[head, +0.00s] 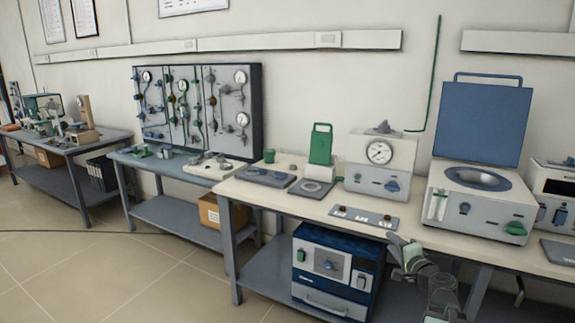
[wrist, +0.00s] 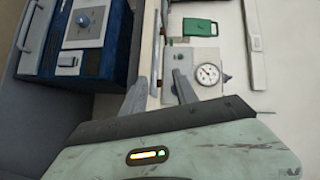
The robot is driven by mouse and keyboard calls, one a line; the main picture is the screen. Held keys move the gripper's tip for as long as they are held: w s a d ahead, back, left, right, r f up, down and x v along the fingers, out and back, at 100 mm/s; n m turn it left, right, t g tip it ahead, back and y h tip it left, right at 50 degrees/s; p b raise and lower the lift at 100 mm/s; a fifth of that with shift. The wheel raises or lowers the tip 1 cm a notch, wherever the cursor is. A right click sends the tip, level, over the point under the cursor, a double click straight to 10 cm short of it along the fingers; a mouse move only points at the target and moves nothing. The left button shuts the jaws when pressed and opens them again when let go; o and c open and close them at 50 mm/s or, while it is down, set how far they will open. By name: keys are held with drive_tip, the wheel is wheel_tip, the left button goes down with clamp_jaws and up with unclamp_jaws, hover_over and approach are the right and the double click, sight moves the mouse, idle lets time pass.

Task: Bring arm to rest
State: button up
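My gripper (head: 396,246) is at the lower right of the head view, in front of the near bench's front edge, with my arm below and to its right. In the wrist view my gripper (wrist: 160,84) shows two grey fingers spread apart with nothing between them. The bench edge lies beyond the gap. No held object is visible.
The near bench (head: 285,203) carries a gauge unit (head: 380,165), a green-handled device (head: 320,146) and an open blue-lidded machine (head: 474,205). A blue furnace (head: 335,270) sits on the shelf below. The floor (head: 120,275) at the left is clear.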

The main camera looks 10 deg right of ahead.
drive_tip(key=w+a+f+n+g+y, duration=0.1)
drive_tip(key=a+f+n+g+y, duration=0.3)
drive_tip(key=a, duration=1)
drive_tip(key=w+a+f+n+g+y, duration=0.15)
drive_tip(key=a+f+n, duration=0.35)
drive_tip(key=a, duration=0.9)
drive_tip(key=s+a+f+n+g+h, duration=0.3)
drive_tip(key=s+a+f+n+g, duration=0.3)
drive_tip(key=s+a+f+g, duration=0.35)
drive_tip(key=s+d+g+h+p, duration=0.2)
drive_tip(key=s+d+h, duration=0.1)
drive_tip(key=s+d, duration=0.55)
wheel_tip(320, 180, up, 20)
drive_tip(key=p, duration=2)
drive_tip(key=shift+w, duration=0.25)
